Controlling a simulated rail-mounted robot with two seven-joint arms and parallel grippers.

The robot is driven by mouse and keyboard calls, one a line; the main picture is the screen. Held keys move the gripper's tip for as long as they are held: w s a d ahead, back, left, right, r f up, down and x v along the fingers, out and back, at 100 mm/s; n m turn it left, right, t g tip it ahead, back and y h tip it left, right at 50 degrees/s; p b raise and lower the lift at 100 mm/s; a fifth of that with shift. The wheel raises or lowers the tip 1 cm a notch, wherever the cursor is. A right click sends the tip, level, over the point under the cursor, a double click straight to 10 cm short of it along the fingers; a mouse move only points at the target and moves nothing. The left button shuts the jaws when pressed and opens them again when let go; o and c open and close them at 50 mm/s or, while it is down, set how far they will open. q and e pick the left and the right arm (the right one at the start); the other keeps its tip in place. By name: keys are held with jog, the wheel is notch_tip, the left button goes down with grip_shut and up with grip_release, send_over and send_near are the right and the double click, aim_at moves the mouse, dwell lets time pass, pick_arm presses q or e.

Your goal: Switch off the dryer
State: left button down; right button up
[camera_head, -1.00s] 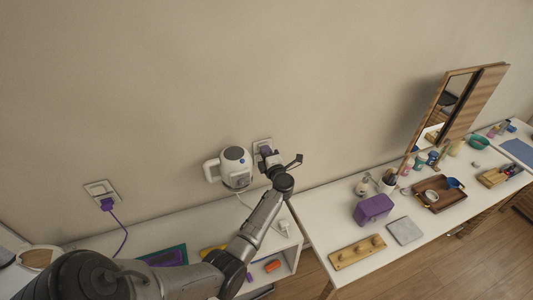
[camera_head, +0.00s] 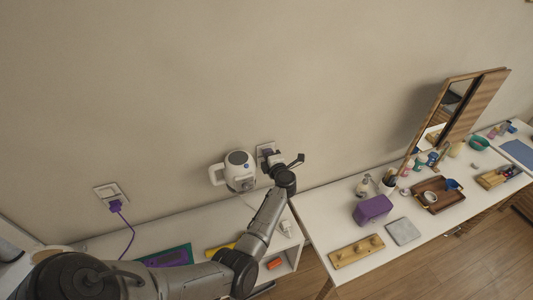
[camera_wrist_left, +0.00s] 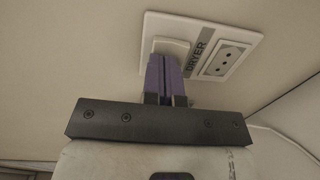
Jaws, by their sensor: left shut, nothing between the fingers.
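The dryer (camera_head: 238,172), a white unit with a handle, hangs on the wall above the low shelf. Just right of it is a wall plate (camera_head: 264,146). In the left wrist view the plate (camera_wrist_left: 243,41) carries a label reading DRYER, a pale rocker switch (camera_wrist_left: 170,46) and a socket (camera_wrist_left: 226,61). My left gripper (camera_head: 268,155) is at the plate. Its purple fingers (camera_wrist_left: 164,62) are shut and empty, with their tips over the lower part of the switch. I cannot tell whether they touch it. The fingers hide part of the switch, so its position is unclear. My right gripper is not seen.
A second wall plate (camera_head: 110,190) at the left holds a purple plug with a hanging cord. A white plug (camera_head: 286,229) lies on the shelf. A purple box (camera_head: 373,209) and several small items stand on the counter at right. The wall above is clear.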

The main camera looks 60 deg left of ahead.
pick_arm(q)
jog(key=f+p+v, duration=0.1)
jog(key=p+v, duration=0.3)
jog(key=v, duration=1)
jog(key=shift+r+p, duration=0.4)
jog(key=shift+r, duration=0.05)
jog(key=shift+w, duration=0.1)
